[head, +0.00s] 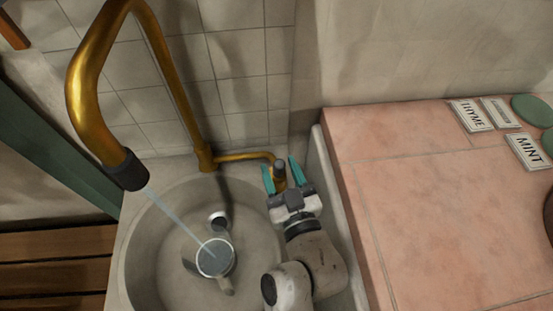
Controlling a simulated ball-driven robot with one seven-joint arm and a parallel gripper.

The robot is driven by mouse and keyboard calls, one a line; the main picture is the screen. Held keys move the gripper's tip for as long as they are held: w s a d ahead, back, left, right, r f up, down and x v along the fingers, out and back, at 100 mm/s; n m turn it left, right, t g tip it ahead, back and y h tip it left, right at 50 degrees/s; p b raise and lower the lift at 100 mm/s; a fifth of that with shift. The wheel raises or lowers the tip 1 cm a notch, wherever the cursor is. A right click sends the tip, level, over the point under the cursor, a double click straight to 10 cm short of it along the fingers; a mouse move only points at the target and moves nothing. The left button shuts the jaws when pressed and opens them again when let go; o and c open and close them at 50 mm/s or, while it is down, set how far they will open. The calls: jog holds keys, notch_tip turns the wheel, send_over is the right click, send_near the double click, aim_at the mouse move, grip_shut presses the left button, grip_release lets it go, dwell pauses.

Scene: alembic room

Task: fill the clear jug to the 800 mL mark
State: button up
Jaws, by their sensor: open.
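The clear jug (216,259) stands in the round stone basin (140,262), seen from above. A stream of water (180,219) runs from the dark nozzle (127,172) of the brass tap (92,100) down to the jug's mouth. I cannot read the jug's marks or its water level from here.
A small round metal fitting (217,219) shows in the basin behind the jug. A pink tiled counter (420,210) lies to the right, with THYME (471,116) and MINT (529,151) labels and green discs (532,110) at its far right. A tiled wall (235,60) stands behind.

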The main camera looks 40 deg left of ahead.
jog(key=shift+x, duration=1.45)
grip_shut()
